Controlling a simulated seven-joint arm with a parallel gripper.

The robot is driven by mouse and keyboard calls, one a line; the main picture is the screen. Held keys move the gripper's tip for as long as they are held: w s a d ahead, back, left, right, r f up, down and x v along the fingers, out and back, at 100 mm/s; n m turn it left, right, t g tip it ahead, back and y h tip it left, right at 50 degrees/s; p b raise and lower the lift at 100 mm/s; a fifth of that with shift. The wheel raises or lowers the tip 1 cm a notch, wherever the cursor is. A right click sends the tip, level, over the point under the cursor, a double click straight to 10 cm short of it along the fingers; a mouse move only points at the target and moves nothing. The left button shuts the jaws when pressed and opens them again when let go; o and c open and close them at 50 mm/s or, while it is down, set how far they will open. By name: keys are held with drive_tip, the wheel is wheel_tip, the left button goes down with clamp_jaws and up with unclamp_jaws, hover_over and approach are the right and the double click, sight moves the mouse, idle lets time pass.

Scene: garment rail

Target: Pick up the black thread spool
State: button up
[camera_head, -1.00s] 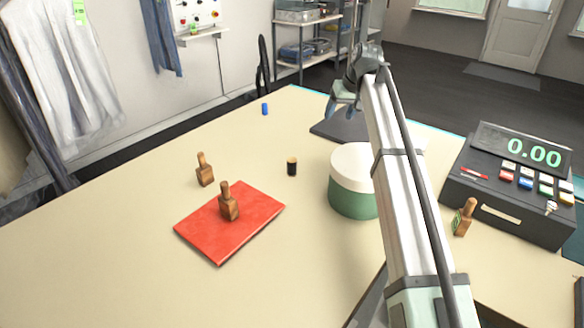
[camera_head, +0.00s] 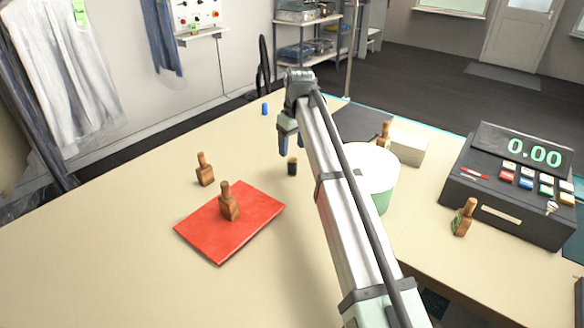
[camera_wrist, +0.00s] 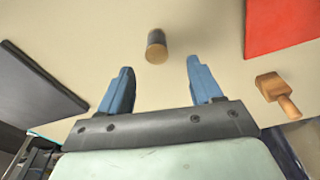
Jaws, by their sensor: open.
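The black thread spool (camera_head: 292,168) stands upright on the table, right of the red pad. In the wrist view the spool (camera_wrist: 156,46) shows a tan top and dark side. My gripper (camera_head: 291,146) is open and empty, above and just behind the spool in the head view. In the wrist view its two blue fingers (camera_wrist: 160,68) are spread apart, and the spool appears beyond the fingertips, roughly centred between them. The fingers do not touch it.
A red pad (camera_head: 251,236) carries a wooden stamp (camera_head: 229,203); another stamp (camera_head: 205,170) stands behind it. A white-lidded green tub (camera_head: 383,200) stands right of the spool, partly behind my arm. A blue spool (camera_head: 265,109) stands farther back. The cash register (camera_head: 512,190) is at right.

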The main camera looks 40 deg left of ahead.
sight(292, 160)
drive_tip(key=shift+w+a+f, duration=0.1)
drive_tip(key=shift+a+f, duration=0.05)
drive_tip(key=shift+f, duration=1.25)
drive_tip(key=shift+w+a+f, duration=0.1)
drive_tip(key=shift+a+f, duration=0.05)
drive_tip(key=shift+f, duration=1.3)
drive_tip(key=shift+w+a+f, duration=0.1)
drive_tip(key=shift+a+f, duration=0.05)
drive_tip(key=shift+f, duration=1.25)
drive_tip(key=shift+c, duration=0.3)
drive_tip(key=c, duration=1)
